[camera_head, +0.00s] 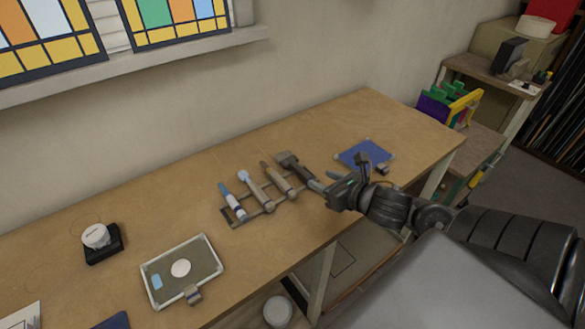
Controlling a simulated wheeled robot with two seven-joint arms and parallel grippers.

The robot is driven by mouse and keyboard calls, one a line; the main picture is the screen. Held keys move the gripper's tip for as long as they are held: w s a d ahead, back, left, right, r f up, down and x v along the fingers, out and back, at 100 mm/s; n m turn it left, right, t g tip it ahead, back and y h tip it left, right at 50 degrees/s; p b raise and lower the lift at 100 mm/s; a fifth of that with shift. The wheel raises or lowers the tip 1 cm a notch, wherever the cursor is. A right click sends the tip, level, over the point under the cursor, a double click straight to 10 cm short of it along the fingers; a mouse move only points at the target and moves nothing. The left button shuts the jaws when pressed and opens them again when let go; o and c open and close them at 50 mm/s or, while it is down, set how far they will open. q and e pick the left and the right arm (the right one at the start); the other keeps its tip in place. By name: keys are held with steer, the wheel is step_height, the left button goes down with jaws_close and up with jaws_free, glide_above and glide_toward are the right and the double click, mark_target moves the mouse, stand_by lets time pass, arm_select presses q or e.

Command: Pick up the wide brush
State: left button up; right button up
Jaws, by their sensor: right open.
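A tool rack (236,223) lies on the wooden table, holding several tools side by side. The one at its right end, with a broad dark head, looks like the wide brush (289,160); its handle slants down to the right towards my right gripper. My right gripper (338,184) is open, close to the handle's lower end. I cannot tell whether they touch, and the gripper hides part of that area. My left gripper is out of view.
A blue-and-white tool (233,202) and two paler tools share the rack. A blue panel (363,153) lies just beyond my right gripper. The table's back right is clear.

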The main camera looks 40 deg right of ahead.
mark_target(303, 171)
steer(key=w+f+b, duration=0.1)
steer(key=w+b, duration=0.1)
steer(key=b, duration=0.1)
steer(key=shift+d+f, duration=0.35)
steer(key=shift+r+x, duration=0.2)
steer(key=shift+x, duration=0.8)
steer(key=shift+w, duration=0.2)
steer(key=shift+w+f+p, duration=0.1)
steer(key=shift+w+p, duration=0.2)
steer(key=shift+w, duration=0.05)
steer(key=p+x, duration=0.1)
steer(key=x, duration=0.2)
steer(key=shift+w+a, duration=0.2)
steer(key=shift+w, duration=0.15)
steer(key=shift+w+f, duration=0.35)
steer(key=shift+w, duration=0.1)
steer(key=shift+c, duration=0.7)
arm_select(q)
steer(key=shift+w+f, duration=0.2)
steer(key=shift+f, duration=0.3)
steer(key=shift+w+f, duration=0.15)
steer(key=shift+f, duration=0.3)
arm_select(e)
jaws_close()
